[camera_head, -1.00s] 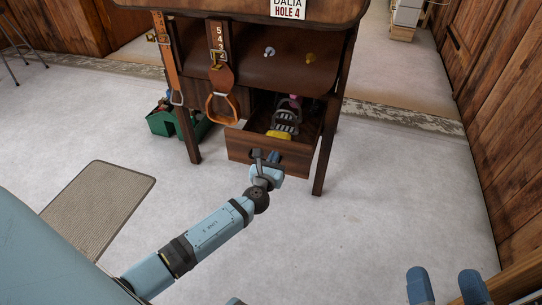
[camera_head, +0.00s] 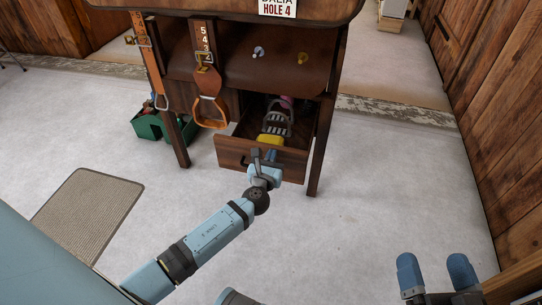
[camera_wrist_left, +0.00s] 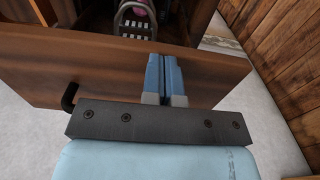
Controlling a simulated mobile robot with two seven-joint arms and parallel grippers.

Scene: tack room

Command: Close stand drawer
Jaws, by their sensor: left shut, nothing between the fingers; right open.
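The wooden stand (camera_head: 330,70) has an open drawer (camera_head: 232,153) low on its front. The drawer sticks out toward me and holds a grey brush-like item (camera_head: 277,122) and a yellow item (camera_head: 270,139). A dark handle (camera_wrist_left: 69,97) shows on the drawer front at the left in the left wrist view. My left gripper (camera_head: 264,155) is shut and empty, with its fingertips (camera_wrist_left: 163,75) at the drawer front, right of the handle. Whether they touch it is hard to tell. My right gripper (camera_head: 432,265) is open and empty at the lower right, away from the stand.
Straps with an orange stirrup (camera_head: 209,112) hang at the stand's front left. A green box (camera_head: 150,126) stands on the floor beside the left leg. A mat (camera_head: 90,212) lies at left. A wooden wall (camera_head: 500,110) bounds the right. The floor right of the stand is clear.

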